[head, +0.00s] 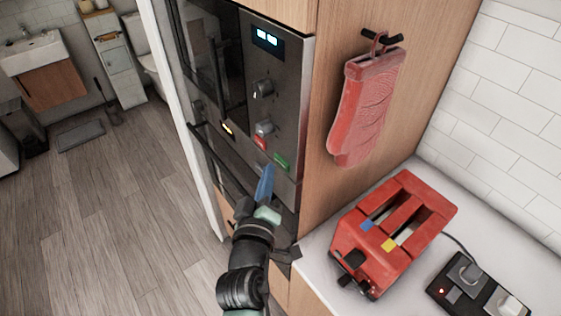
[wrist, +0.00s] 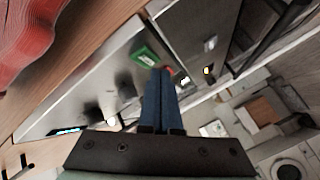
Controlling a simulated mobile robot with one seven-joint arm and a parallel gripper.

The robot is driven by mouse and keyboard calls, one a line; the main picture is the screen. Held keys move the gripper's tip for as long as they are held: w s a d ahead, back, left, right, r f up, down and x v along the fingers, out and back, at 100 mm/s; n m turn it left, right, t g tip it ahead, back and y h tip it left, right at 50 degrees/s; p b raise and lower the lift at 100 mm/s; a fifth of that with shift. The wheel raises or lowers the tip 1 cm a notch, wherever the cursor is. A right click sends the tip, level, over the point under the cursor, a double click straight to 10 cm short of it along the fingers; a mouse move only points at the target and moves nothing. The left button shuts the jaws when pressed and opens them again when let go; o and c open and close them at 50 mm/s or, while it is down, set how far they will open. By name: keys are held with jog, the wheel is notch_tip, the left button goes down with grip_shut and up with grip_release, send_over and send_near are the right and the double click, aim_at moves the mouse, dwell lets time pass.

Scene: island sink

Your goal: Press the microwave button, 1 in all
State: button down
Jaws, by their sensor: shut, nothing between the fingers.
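The built-in microwave's steel control panel (head: 288,100) has a lit display, two knobs, a red button (head: 261,142) and a green button (head: 282,162). My gripper (head: 268,168) is shut and empty, its blue fingers pointing up toward the panel. In the head view the fingertips are just below the red button and left of the green one. In the wrist view the shut fingertips (wrist: 160,72) overlap part of the red button (wrist: 170,71), and the green button (wrist: 145,56) is just up and left. I cannot tell whether the fingers touch the panel.
A red oven mitt (head: 368,105) hangs on the wooden side panel. A red toaster (head: 393,230) stands on the white counter (head: 318,262) to the right, near a power strip (head: 465,283). The wooden floor (head: 125,210) at left is open.

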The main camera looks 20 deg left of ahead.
dwell(0.7)
jog(key=shift+w+d, duration=0.25)
jog(key=shift+w, duration=0.1)
